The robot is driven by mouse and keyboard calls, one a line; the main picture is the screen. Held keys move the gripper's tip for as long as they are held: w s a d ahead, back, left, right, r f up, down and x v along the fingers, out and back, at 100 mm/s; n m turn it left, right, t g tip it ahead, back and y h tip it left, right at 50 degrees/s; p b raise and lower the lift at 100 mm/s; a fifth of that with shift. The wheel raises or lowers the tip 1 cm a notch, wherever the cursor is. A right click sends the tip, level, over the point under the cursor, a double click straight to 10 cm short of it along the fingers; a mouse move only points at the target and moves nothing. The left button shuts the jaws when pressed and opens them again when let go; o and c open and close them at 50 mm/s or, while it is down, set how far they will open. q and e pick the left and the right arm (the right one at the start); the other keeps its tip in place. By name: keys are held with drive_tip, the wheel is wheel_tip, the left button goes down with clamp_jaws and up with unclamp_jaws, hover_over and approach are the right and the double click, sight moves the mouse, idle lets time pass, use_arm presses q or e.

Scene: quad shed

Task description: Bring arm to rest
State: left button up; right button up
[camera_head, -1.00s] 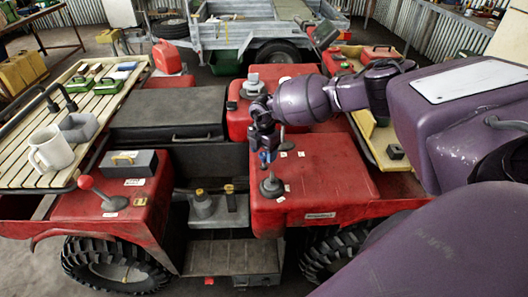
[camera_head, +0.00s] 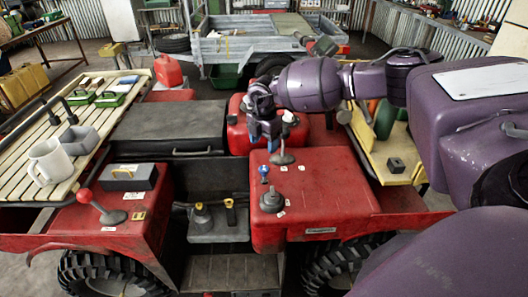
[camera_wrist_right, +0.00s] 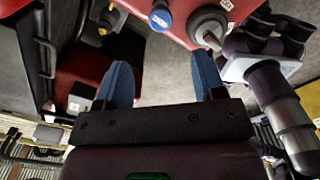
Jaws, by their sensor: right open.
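My right arm comes in from the right in the head view. Its gripper (camera_head: 265,141) points down above the far part of the red front box. In the right wrist view the blue fingers (camera_wrist_right: 164,82) stand wide apart with nothing between them. A small blue-topped knob (camera_head: 264,171) stands on the red box (camera_head: 325,190) below the gripper; it also shows beyond the fingers in the wrist view (camera_wrist_right: 160,19). A dark round-based knob (camera_head: 272,200) and a lever (camera_head: 283,157) stand close by. My left gripper is out of view.
A yellow-edged tray (camera_head: 385,160) lies right, under my arm. A trailer (camera_head: 240,45) stands behind.

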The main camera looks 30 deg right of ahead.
drive_tip(key=shift+r, duration=0.5)
